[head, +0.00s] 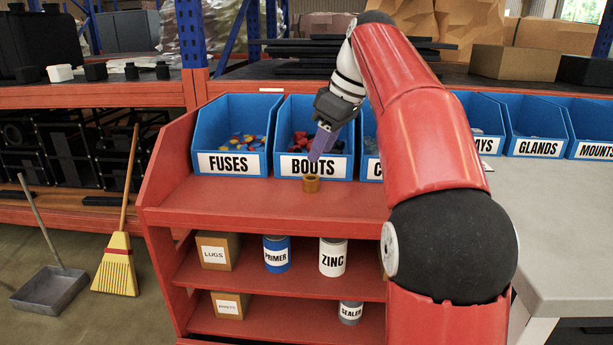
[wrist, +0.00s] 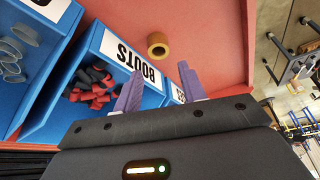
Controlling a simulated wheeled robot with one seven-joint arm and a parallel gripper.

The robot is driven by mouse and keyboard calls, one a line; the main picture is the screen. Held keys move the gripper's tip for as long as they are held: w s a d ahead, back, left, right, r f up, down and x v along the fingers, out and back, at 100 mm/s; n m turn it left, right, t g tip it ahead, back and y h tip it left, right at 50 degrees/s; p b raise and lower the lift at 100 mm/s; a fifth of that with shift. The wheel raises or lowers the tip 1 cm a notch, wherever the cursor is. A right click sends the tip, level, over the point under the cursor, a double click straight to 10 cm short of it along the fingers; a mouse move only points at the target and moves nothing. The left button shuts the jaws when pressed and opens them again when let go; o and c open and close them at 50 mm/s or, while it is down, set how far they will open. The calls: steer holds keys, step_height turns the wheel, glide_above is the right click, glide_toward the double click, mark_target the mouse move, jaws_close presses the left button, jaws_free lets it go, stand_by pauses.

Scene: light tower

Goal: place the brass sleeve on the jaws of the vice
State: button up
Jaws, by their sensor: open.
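The brass sleeve (head: 311,184) is a short hollow cylinder standing on the red shelf top, just in front of the BOOTS bin. It also shows in the wrist view (wrist: 158,45), ahead of the fingertips and between their lines. My gripper (head: 316,152) is in front of the BOOTS bin, above the sleeve and apart from it. In the wrist view its two purple fingers (wrist: 159,78) are spread with nothing between them. I do not see the vice in either view; my arm hides part of the right side.
Blue bins labelled FUSES (head: 230,140) and BOOTS (head: 313,140) line the back of the red shelf top (head: 240,195). Its front is otherwise clear. More bins, including GLANDS (head: 537,130), stand behind a grey bench (head: 560,220) at right. Cans and boxes fill the lower shelves.

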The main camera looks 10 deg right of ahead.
mark_target(313, 190)
steer(key=x, duration=0.2)
steer(key=b+x, duration=0.1)
steer(key=x, duration=0.4)
steer(key=shift+s+d+f+b, duration=0.2)
steer(key=shift+f+b, duration=0.15)
steer(key=shift+b, duration=0.05)
steer(key=shift+r, duration=0.1)
steer(key=c, duration=0.9)
